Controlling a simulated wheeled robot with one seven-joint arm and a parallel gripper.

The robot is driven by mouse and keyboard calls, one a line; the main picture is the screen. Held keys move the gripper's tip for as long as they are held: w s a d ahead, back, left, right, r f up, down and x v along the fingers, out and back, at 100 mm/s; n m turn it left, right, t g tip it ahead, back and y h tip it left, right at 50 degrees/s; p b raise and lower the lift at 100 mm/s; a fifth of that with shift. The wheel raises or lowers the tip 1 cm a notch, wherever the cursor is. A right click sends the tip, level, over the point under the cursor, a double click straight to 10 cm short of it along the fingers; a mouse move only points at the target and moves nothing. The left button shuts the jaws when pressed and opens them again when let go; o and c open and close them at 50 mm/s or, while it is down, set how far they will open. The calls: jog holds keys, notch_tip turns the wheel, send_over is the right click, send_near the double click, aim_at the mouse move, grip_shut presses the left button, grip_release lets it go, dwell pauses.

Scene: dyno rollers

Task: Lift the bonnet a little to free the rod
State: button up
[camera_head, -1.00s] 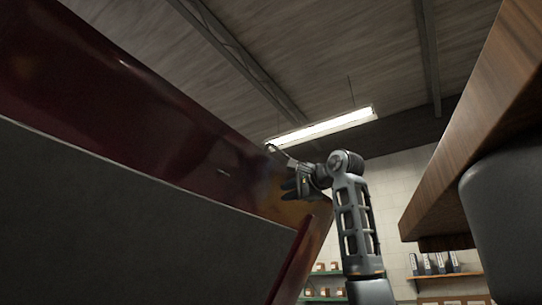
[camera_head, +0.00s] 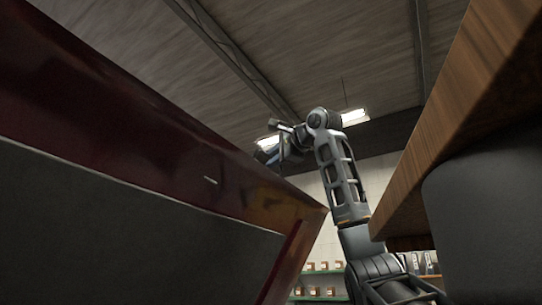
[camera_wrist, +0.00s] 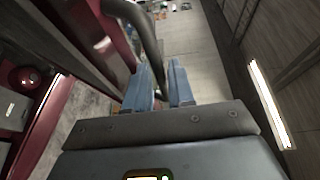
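The dark red bonnet (camera_head: 120,110) slants across the left of the head view, raised, with its grey underside (camera_head: 110,215) showing. My gripper (camera_head: 272,143) is up at the bonnet's upper edge. In the wrist view its two blue fingers (camera_wrist: 163,85) are parted by a narrow gap. A dark curved bar (camera_wrist: 146,32) comes down from the top and runs into this gap. I cannot tell whether the fingers press on it, or whether it is the rod or part of the bonnet. Dark red bodywork (camera_wrist: 45,130) lies to the left in the wrist view.
A wooden board edge (camera_head: 455,120) and a dark rounded block (camera_head: 480,215) stand close at the right of the head view. Shelves with small boxes (camera_head: 318,267) are at the back wall. Ceiling lamps (camera_head: 354,117) hang above.

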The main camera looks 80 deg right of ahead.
jog(key=shift+w+d, duration=0.4)
jog(key=shift+w, duration=0.1)
grip_shut()
